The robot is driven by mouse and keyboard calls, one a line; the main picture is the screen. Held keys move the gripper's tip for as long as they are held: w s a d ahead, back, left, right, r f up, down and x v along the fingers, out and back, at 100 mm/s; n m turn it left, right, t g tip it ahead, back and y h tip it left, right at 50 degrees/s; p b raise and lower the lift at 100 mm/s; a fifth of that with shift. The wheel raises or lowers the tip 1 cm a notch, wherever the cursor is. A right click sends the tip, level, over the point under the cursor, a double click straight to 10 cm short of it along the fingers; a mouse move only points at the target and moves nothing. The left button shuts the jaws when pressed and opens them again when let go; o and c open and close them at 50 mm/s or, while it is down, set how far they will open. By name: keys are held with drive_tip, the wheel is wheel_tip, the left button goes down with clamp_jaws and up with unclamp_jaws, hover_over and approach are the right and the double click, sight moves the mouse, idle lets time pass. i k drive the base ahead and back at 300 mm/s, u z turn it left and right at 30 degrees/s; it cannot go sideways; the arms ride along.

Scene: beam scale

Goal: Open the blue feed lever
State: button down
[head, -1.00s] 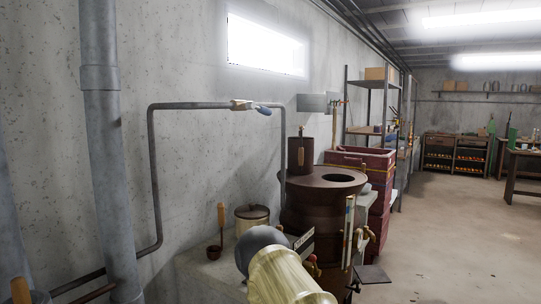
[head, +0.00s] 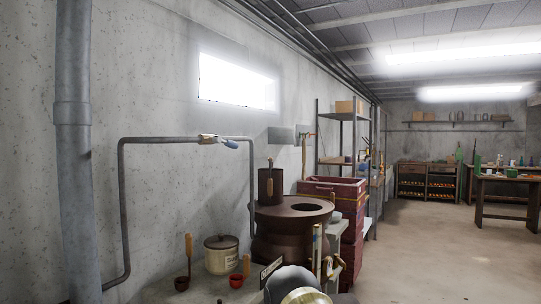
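The blue feed lever (head: 230,144) is a small blue handle on a pale valve (head: 208,139). The valve sits on the horizontal run of a grey pipe (head: 165,140) along the concrete wall, left of centre in the head view. The lever points right and slightly down, close to the line of the pipe. It is small in the picture, so its exact angle to the pipe is hard to tell. Nothing is touching it. My gripper does not show in this view.
Below the pipe stands a bench with a lidded crock (head: 221,257) and two small cups with wooden handles. A large brown pot (head: 292,235) and red crates (head: 334,190) stand to the right. A thick vertical pipe (head: 74,150) is at left. Floor is clear at right.

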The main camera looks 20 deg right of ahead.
sight(231, 144)
drive_tip(key=z, duration=0.2)
drive_tip(key=i, duration=0.95)
drive_tip(key=u, duration=0.3)
